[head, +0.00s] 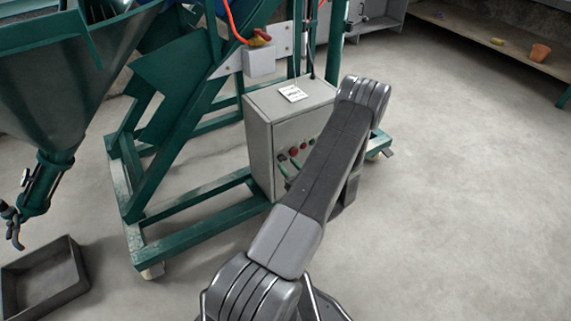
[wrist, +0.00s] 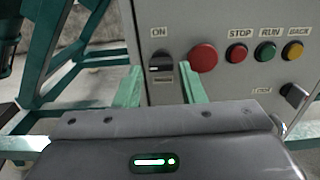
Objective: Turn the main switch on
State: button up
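The main switch (wrist: 161,62) is a small dark rotary knob with a pale plate, on the front of a grey control box (head: 258,150). An ON label (wrist: 159,31) is above it and a small, unreadable label is below it. I cannot tell which way the knob is turned. My gripper (wrist: 160,86) is open, with one green finger to the lower left of the switch and one to its lower right. Nothing shows between the fingers but the panel. Whether they touch the panel is unclear. In the head view my arm covers part of the box front.
Right of the switch are a large red button (wrist: 204,57) and STOP (wrist: 237,53), RUN (wrist: 265,51) and BACK (wrist: 295,51) buttons. A dark selector knob (wrist: 295,95) is lower right. A green frame (head: 190,232) surrounds the box's left side. A grey tray (head: 45,278) lies lower left.

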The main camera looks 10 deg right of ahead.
aim_at(282, 158)
jog(key=shift+x, duration=1.45)
jog(key=shift+d, duration=0.1)
jog(key=c, duration=0.7)
